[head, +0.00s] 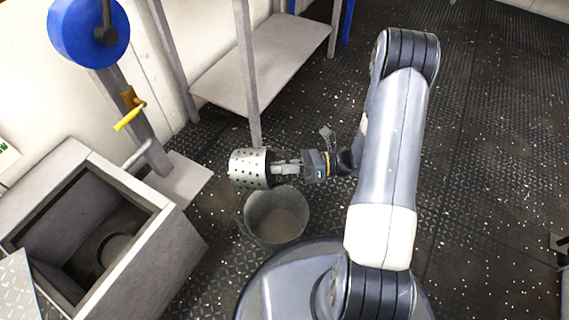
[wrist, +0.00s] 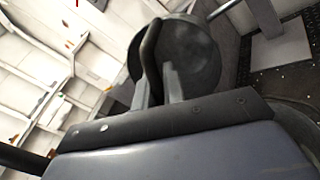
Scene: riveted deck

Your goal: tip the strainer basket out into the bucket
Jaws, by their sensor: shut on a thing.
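The strainer basket (head: 249,168) is a perforated metal cylinder, lying on its side in the head view with its axis roughly level. My gripper (head: 283,169) is shut on it from the right. In the wrist view the basket (wrist: 190,55) shows as a dark round shape beyond my gripper (wrist: 160,88), with a curved handle bar running between the fingers. The bucket (head: 276,216) is grey and open-topped. It stands on the deck just below the basket and my gripper in the head view. The basket's inside is hidden.
An open box housing (head: 150,262) with a round hole inside stands at lower left. A blue wheel (head: 88,30) and a yellow-handled valve (head: 130,115) are above it. A grey shelf rack (head: 265,70) stands behind.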

